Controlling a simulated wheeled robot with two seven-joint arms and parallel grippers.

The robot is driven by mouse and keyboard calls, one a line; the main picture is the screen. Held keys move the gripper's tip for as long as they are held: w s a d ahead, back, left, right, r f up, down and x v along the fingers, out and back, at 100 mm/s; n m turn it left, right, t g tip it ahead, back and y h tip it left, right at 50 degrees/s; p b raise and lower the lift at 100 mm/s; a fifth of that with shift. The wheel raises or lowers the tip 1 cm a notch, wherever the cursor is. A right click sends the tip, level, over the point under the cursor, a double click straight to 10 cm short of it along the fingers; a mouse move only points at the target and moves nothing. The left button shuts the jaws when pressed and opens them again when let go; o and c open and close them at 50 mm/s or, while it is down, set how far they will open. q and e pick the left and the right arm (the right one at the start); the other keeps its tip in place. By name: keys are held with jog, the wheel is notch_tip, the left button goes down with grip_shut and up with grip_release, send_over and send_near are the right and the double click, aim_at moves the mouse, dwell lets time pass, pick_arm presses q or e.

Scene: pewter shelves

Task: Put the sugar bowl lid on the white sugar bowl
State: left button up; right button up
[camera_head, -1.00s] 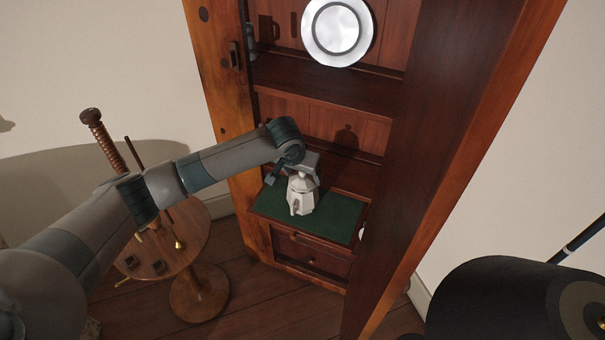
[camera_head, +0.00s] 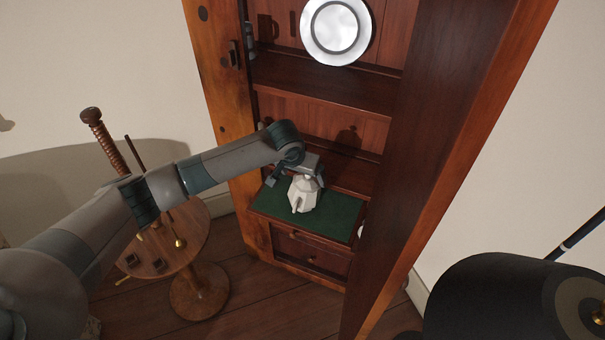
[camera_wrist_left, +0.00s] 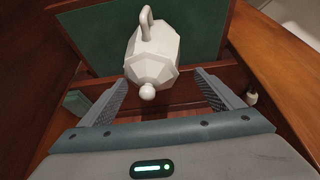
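The white sugar bowl (camera_head: 302,200) stands on the green surface inside the cabinet. It is faceted, with a handle that shows in the left wrist view. The white sugar bowl lid (camera_wrist_left: 149,68), with a round knob, sits on top of the bowl (camera_wrist_left: 160,43); I cannot tell whether it is fully seated. My left gripper (camera_head: 297,181) is at the bowl's top. In the left wrist view its fingers (camera_wrist_left: 163,80) are spread apart with the lid's knob between them and visible gaps on both sides. My right gripper is not in view.
The green surface (camera_head: 338,215) has free room around the bowl, above a drawer (camera_head: 312,252). A shelf (camera_head: 325,82) and a round white plate (camera_head: 336,30) are above. The cabinet's side (camera_head: 425,150) closes off the right. A small round table (camera_head: 170,245) stands at left.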

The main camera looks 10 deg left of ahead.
pick_arm(q)
jog(key=shift+s+a+f, duration=0.2)
jog(key=shift+f, duration=0.05)
jog(key=shift+s+r, duration=0.1)
jog(key=shift+r, duration=0.4)
jog(key=d+b+v, duration=0.1)
jog(key=v, duration=1)
jog(key=shift+a+r, duration=0.35)
jog(key=shift+a, duration=0.1)
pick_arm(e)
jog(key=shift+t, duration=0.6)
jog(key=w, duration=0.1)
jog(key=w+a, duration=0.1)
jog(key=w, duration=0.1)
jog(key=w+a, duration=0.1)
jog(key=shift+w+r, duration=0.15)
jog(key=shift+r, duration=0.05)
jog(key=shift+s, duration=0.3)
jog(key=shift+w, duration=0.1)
